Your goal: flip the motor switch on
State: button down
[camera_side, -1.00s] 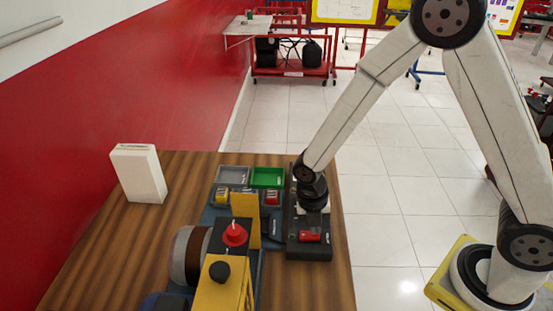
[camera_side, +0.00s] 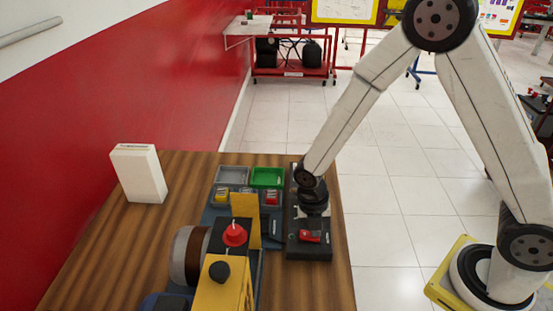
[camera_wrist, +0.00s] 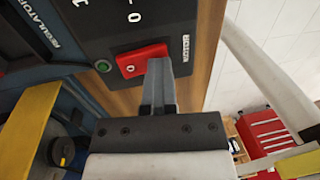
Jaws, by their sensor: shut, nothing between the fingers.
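The motor switch is a red rocker (camera_wrist: 138,59) on a dark panel (camera_wrist: 92,22) in the wrist view, with a small light mark at its left end. In the side view the red rocker (camera_side: 309,236) sits near the front end of the black box (camera_side: 308,253). My gripper (camera_wrist: 157,64) is shut and empty. Its fingertips are at the right part of the rocker and cover its lower right edge. They look very close to it or touching; I cannot tell which. In the side view the fingers are hard to make out against the box.
A green round button or lamp (camera_wrist: 103,66) is left of the rocker. In the side view, a yellow-and-black motor unit with a red knob (camera_side: 235,235) stands left of the box. Grey and green trays (camera_side: 267,177) lie behind. A white block (camera_side: 139,174) stands on the wooden table (camera_side: 92,245).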

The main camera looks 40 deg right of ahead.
jog(key=shift+w+a+r, duration=0.2)
jog(key=shift+w+a, duration=0.3)
jog(key=shift+r, duration=0.15)
dwell(0.3)
notch_tip(320, 180, up, 14)
jog(key=s+d, duration=0.1)
jog(key=shift+s+d, duration=0.2)
dwell(0.6)
jog(key=shift+f, duration=0.2)
jog(key=s+d+f+m+t, duration=0.1)
jog(key=s+d+m+t, duration=0.1)
jog(key=m, duration=1.1)
jog(key=s+d+f+m+t+y, duration=0.1)
jog(key=d+m, duration=0.3)
jog(key=m, duration=1)
jog(key=shift+s+f+t, duration=0.4)
jog(key=shift+s+f, duration=0.05)
jog(key=shift+s, duration=0.45)
